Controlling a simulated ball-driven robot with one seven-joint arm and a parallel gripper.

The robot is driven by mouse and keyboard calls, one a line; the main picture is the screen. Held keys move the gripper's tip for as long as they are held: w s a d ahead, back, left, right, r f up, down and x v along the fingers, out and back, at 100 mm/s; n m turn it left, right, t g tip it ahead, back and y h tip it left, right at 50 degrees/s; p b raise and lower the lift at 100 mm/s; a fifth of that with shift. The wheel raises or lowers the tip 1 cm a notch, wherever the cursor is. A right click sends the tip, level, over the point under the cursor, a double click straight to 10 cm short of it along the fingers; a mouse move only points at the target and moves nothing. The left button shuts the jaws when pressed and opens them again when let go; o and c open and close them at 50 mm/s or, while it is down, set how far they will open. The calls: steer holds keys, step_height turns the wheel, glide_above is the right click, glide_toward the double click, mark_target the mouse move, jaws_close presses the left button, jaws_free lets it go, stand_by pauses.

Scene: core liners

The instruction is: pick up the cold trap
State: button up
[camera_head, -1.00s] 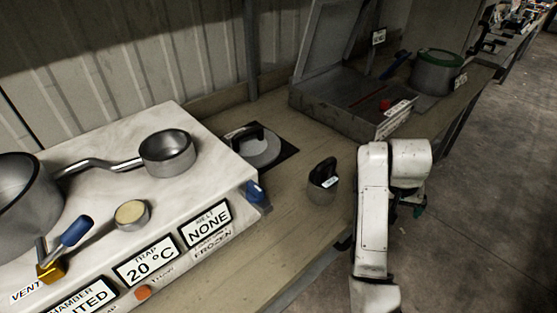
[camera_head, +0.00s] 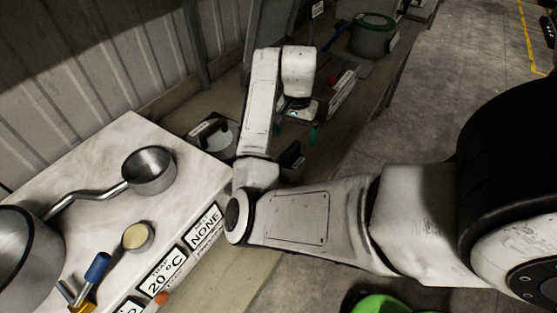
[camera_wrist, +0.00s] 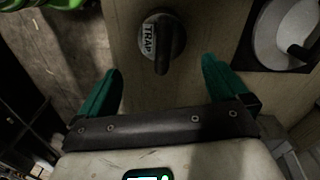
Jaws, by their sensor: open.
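The cold trap is a small dark grey pot with a black handle and a white label reading TRAP; it shows in the wrist view (camera_wrist: 176,40) at the top centre, standing on the wooden bench. In the head view the cold trap (camera_head: 290,164) is partly hidden behind my arm. My gripper (camera_wrist: 160,72) is open and empty, its two green fingers spread with the trap ahead of the gap between them. In the head view my gripper (camera_head: 297,132) hangs above the bench, just beyond the trap in the picture.
A round grey lid with a black handle (camera_wrist: 283,32) lies on a dark square beside the trap. A white-topped unit (camera_head: 100,190) with a saucepan (camera_head: 149,170) stands at left. An open metal case and a green-rimmed pot (camera_head: 372,36) are farther along the bench.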

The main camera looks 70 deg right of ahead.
steer(key=b, duration=0.3)
glide_above(291, 160)
steer(key=f, duration=0.5)
steer(key=shift+s+d+f, duration=0.15)
steer(key=shift+d+f, duration=0.05)
steer(key=shift+d, duration=0.05)
steer(key=shift+a+f+b, duration=0.2)
steer(key=shift+f+b, duration=0.9)
steer(key=shift+f, duration=1.6)
steer(key=shift+c, duration=0.4)
steer(key=c, duration=1.1)
steer(key=shift+r, duration=0.15)
